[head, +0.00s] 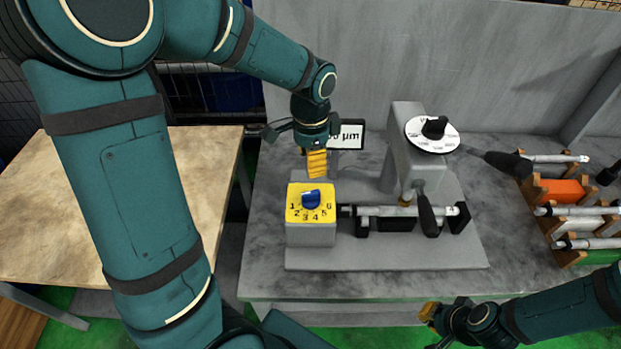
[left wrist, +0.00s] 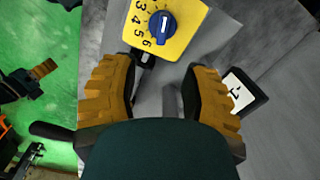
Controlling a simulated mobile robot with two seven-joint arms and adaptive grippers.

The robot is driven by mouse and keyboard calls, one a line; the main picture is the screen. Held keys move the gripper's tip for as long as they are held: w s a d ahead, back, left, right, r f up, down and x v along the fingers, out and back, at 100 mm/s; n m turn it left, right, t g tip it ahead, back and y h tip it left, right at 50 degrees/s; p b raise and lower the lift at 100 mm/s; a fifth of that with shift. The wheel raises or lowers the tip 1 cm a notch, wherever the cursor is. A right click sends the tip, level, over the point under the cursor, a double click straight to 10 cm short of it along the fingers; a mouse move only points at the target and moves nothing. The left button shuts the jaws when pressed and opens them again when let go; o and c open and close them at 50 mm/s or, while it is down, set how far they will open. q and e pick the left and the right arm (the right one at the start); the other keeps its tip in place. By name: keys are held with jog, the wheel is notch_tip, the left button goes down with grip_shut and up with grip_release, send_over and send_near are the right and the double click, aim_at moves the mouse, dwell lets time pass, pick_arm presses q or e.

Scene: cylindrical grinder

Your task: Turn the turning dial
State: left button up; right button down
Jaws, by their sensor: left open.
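A blue turning knob (head: 311,199) sits on a yellow dial plate (head: 294,214) numbered 1 to 6, on top of a grey block. Its white mark shows in the left wrist view (left wrist: 163,25). A second dial, white with a black knob (head: 434,127), is on the grinder's grey head (head: 402,155). My left gripper (head: 317,163) is above and just behind the yellow plate, apart from the blue knob. In the left wrist view its two orange fingers (left wrist: 158,88) are spread with nothing held between them. My right gripper (head: 430,313) is low at the front; its opening is unclear.
A small display (head: 350,135) stands behind the yellow dial, near my left gripper. A cylindrical workpiece (head: 388,211) and a black-handled lever (head: 427,215) lie to the right. A wooden rack (head: 555,215) with rods is far right. The grey table's front left is bare.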

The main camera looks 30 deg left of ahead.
aim_at(310, 193)
pick_arm(q)
jog(key=f+b, duration=0.1)
jog(key=f, duration=1.2)
jog(key=shift+a+b, duration=0.2)
jog(key=shift+b, duration=0.2)
grip_shut()
